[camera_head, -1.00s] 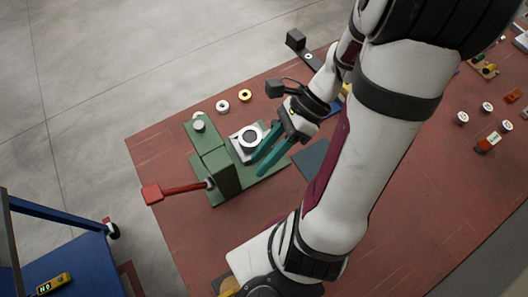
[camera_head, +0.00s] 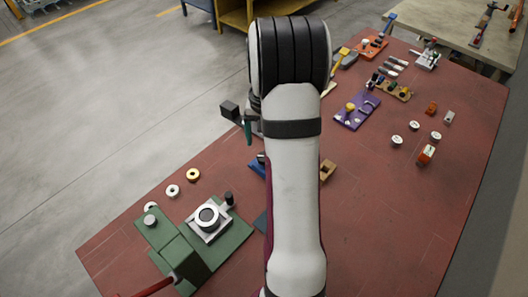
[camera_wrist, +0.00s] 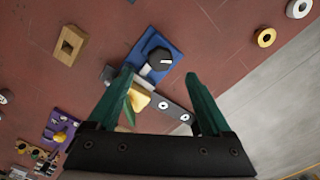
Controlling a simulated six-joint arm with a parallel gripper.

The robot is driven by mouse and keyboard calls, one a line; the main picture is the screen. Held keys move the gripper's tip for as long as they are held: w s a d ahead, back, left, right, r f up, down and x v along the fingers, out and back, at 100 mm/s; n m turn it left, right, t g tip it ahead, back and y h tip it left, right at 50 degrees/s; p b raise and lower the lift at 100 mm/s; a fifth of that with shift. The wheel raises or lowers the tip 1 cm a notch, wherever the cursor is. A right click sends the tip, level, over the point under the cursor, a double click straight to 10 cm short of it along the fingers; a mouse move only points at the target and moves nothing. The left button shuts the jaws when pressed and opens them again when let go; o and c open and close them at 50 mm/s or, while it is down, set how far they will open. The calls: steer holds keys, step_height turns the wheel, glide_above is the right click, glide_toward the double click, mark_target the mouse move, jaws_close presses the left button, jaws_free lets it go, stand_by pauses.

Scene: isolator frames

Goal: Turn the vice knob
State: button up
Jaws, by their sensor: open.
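A blue-based fixture (camera_wrist: 148,50) with a dark faceted knob (camera_wrist: 160,59) shows in the wrist view, near the fingertips in the picture; I take it for the vice. A grey plate with holes (camera_wrist: 170,108) and a yellow piece (camera_wrist: 139,99) lie beside it. My gripper (camera_wrist: 159,75) is open and empty, the knob showing between and beyond its teal fingertips, apart from them. In the head view the blue fixture (camera_head: 257,168) is mostly hidden behind my arm. One teal finger (camera_head: 248,130) shows left of the arm; the other is hidden.
A green press-like device (camera_head: 178,255) with a red lever (camera_head: 150,289) stands at lower left, beside a grey fixture (camera_head: 207,222) with a ring. Several loose rings lie near the left table edge. A purple fixture (camera_head: 350,120) stands right of my arm.

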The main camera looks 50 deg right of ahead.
step_height(320, 180, down, 6)
steer(key=shift+f, duration=0.1)
